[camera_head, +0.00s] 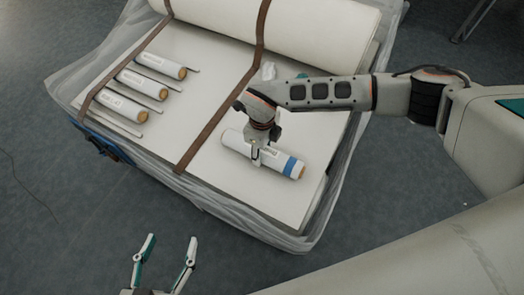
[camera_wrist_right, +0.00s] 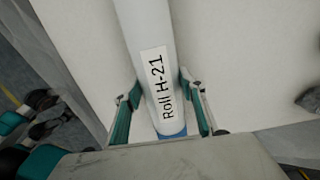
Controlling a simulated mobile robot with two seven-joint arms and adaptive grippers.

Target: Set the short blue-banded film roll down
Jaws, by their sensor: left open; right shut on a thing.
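The short blue-banded film roll (camera_head: 283,164) is a white cylinder with a blue band near its right end and brown ends. It lies along the right part of the wrapped white stack in the head view. My right gripper (camera_head: 257,160) is over its middle, shut on it. In the right wrist view the roll (camera_wrist_right: 145,35) runs between the two teal fingers of the right gripper (camera_wrist_right: 163,112), and its label reads "Roll H-21". Whether the roll touches the surface under it is hard to tell. My left gripper (camera_head: 166,258) is open and empty, low in the picture, off the stack.
Three white rolls with brown ends (camera_head: 160,65) lie on the stack's left part with thin grey strips beside them. Brown straps (camera_head: 215,122) cross the white surface (camera_head: 192,45). A large white roll (camera_head: 315,30) lies at the back. Clear wrapping hangs round the edges.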

